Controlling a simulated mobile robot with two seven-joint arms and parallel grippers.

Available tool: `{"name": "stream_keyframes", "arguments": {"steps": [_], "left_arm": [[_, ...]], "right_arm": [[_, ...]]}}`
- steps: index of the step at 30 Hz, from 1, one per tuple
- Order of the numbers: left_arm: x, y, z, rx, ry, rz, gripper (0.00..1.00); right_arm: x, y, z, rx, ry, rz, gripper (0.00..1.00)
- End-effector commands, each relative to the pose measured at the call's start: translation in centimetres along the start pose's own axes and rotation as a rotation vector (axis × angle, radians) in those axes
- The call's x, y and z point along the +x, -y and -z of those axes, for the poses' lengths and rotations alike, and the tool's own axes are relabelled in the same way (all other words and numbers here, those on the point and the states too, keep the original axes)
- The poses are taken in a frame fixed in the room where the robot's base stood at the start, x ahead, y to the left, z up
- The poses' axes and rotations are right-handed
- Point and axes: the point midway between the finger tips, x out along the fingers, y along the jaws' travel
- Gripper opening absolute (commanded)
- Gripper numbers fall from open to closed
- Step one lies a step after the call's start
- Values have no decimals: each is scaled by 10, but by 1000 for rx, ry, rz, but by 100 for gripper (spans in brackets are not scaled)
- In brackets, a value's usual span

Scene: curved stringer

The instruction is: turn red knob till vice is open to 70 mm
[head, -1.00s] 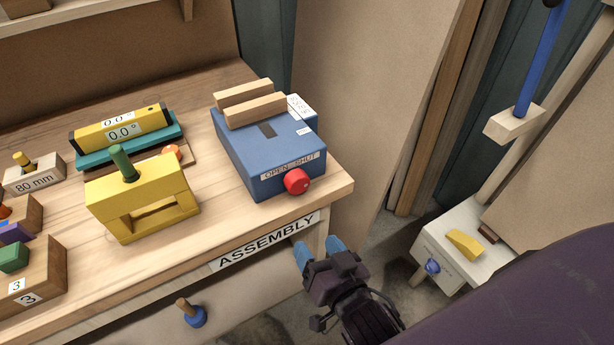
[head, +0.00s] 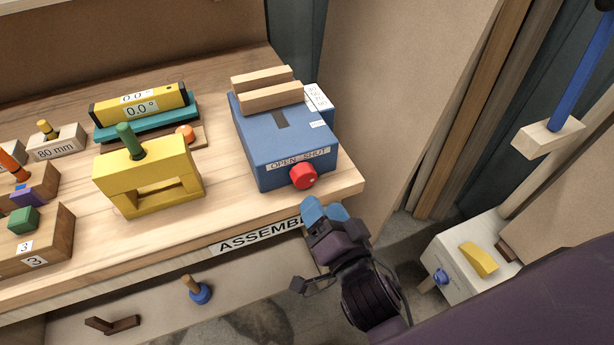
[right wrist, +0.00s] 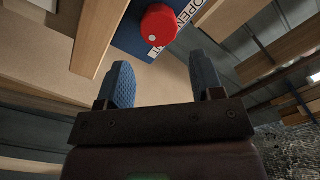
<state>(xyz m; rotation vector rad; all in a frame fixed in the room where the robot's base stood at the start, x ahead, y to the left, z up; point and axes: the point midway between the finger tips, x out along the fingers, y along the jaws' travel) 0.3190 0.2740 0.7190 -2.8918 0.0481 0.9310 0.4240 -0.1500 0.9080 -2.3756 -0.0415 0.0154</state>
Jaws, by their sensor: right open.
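The blue vice (head: 285,145) stands at the right end of the workbench, with two wooden jaws (head: 268,90) on top and a narrow gap between them. Its front carries an OPEN-SHUT label and the red knob (head: 303,176). A scale (head: 318,97) is on its right side, too small to read surely. My right gripper (head: 325,211) is just below and in front of the knob, open and empty. In the right wrist view the red knob (right wrist: 159,24) shows ahead of and between the two blue fingertips (right wrist: 160,82), not touched. My left gripper is not in view.
A yellow frame block (head: 150,178) with a green handle stands left of the vice, with a yellow level (head: 140,105) behind it. The bench's front edge (head: 200,247) runs below the knob. A white box (head: 470,255) stands at the right.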

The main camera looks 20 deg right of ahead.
Motion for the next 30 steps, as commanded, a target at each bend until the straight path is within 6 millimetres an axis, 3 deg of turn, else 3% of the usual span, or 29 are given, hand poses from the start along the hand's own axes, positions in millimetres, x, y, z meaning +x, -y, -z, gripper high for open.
{"name": "stream_keyframes", "arguments": {"steps": [15, 22, 30], "left_arm": [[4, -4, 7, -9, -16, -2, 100], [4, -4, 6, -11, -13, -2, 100], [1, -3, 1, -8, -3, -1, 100]], "right_arm": [[65, 0, 0, -3, 1, 1, 61], [79, -1, 0, -3, 1, -1, 61], [81, -1, 0, -3, 1, -2, 61]]}}
